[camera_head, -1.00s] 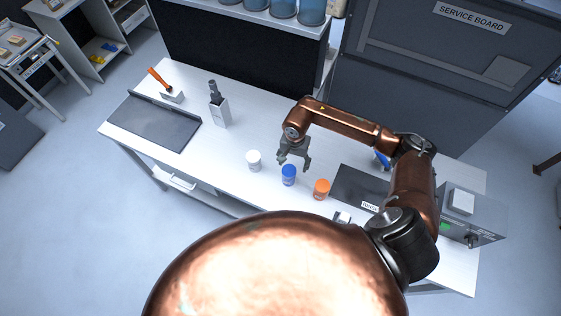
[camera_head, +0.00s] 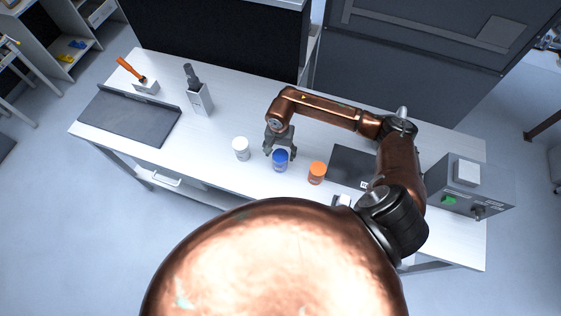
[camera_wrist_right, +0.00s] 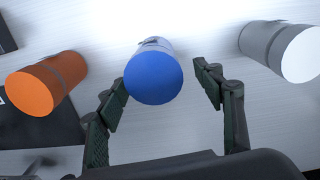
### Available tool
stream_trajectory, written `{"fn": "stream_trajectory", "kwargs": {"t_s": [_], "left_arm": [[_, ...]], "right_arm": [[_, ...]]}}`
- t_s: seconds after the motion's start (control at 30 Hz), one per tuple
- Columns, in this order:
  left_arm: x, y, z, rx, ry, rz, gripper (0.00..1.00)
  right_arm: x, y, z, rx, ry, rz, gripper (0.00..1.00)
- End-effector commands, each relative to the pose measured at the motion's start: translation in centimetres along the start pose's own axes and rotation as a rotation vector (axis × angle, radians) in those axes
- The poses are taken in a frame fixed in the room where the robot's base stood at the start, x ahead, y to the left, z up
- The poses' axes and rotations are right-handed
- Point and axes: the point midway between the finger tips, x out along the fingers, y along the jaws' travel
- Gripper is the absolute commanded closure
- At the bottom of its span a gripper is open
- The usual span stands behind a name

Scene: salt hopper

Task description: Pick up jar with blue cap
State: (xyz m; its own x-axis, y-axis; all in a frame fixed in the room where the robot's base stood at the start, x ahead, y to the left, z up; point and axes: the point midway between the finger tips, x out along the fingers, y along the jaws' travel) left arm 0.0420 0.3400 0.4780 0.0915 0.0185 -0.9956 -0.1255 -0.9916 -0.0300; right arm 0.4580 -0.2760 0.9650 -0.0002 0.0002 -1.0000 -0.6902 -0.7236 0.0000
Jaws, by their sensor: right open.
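The jar with the blue cap (camera_head: 281,160) stands upright on the white table, between a white jar and an orange-capped jar. In the right wrist view the blue cap (camera_wrist_right: 153,76) shows large, just beyond the fingertips and between their lines. My right gripper (camera_head: 280,150) is at this jar in the head view, pointing down. In the right wrist view my right gripper (camera_wrist_right: 163,88) is open, one finger on each side of the blue cap, with gaps on both sides. My left gripper is not in view.
The white jar (camera_head: 241,148) and the orange-capped jar (camera_head: 317,172) stand close on either side. A dark tray (camera_head: 130,118), a holder with a dark-handled tool (camera_head: 198,97) and an orange-handled tool (camera_head: 130,69) are at left. A grey box with a green button (camera_head: 470,187) is at right.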

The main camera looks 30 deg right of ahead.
Motion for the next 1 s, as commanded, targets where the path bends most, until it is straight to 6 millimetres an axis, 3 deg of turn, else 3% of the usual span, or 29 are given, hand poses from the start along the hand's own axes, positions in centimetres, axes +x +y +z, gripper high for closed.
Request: {"fn": "stream_trajectory", "kwargs": {"t_s": [0.2,0.5,0.8,1.0], "left_arm": [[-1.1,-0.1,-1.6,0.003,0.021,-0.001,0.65],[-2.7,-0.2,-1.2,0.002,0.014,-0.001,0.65],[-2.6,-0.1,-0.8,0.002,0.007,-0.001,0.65],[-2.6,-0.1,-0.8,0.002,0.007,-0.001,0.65]], "right_arm": [[2.0,0.2,0.4,0.002,-0.003,0.001,0.38],[6.0,0.5,0.9,0.003,-0.002,-0.001,0.38],[6.5,0.5,0.8,0.001,0.000,0.001,0.39],[6.5,0.5,0.8,0.001,0.000,0.001,0.53]]}}
